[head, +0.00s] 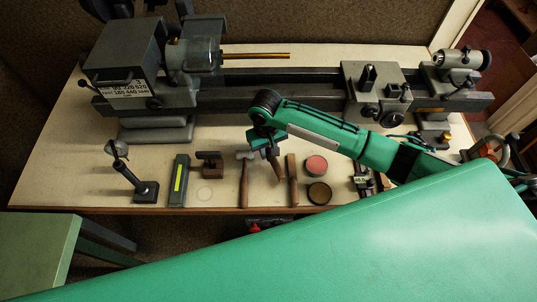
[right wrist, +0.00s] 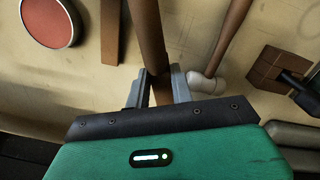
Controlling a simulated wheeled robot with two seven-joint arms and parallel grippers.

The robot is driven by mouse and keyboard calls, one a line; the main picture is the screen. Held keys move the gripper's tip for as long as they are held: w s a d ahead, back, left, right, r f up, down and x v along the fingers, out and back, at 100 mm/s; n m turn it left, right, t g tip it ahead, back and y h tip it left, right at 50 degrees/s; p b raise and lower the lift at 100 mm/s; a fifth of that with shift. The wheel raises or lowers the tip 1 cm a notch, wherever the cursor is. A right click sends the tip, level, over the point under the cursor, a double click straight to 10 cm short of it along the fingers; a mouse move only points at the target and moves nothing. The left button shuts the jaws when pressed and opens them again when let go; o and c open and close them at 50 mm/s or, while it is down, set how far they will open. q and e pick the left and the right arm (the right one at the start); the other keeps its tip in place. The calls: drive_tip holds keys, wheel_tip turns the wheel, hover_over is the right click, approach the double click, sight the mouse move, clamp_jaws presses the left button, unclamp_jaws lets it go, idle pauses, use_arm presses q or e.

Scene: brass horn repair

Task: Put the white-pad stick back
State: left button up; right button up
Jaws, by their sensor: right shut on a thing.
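My right gripper (head: 268,147) is above the bench near its front middle, with the arm coming in from the right. In the right wrist view its fingers (right wrist: 159,88) are shut on a brown wooden stick (right wrist: 149,38). The stick (head: 275,168) also shows below the gripper in the head view, slightly tilted. The held end is hidden by the gripper, and I see no white pad on it. I cannot tell whether its far end touches the bench. My left gripper is not in view.
A hammer (head: 243,185) lies just left of the stick and a flat wooden strip (head: 292,180) just right. Beyond are a red-topped tin (head: 316,165) and a dark round tin (head: 319,193). A wooden block (head: 210,164) lies left. A lathe (head: 260,98) fills the back.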

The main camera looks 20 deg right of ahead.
sight(268, 153)
drive_tip(key=shift+f+p, duration=0.3)
drive_tip(key=shift+f, duration=1.65)
drive_tip(key=shift+f, duration=0.15)
drive_tip(key=o, duration=0.9)
drive_tip(key=r+b, duration=0.1)
drive_tip(key=r, duration=0.2)
drive_tip(key=r+b, duration=0.1)
drive_tip(key=r, duration=0.3)
drive_tip(key=r+b, duration=0.1)
drive_tip(key=r, duration=0.3)
drive_tip(key=shift+w+a+r, duration=0.15)
drive_tip(key=shift+w, duration=0.15)
drive_tip(key=shift+r, duration=0.5)
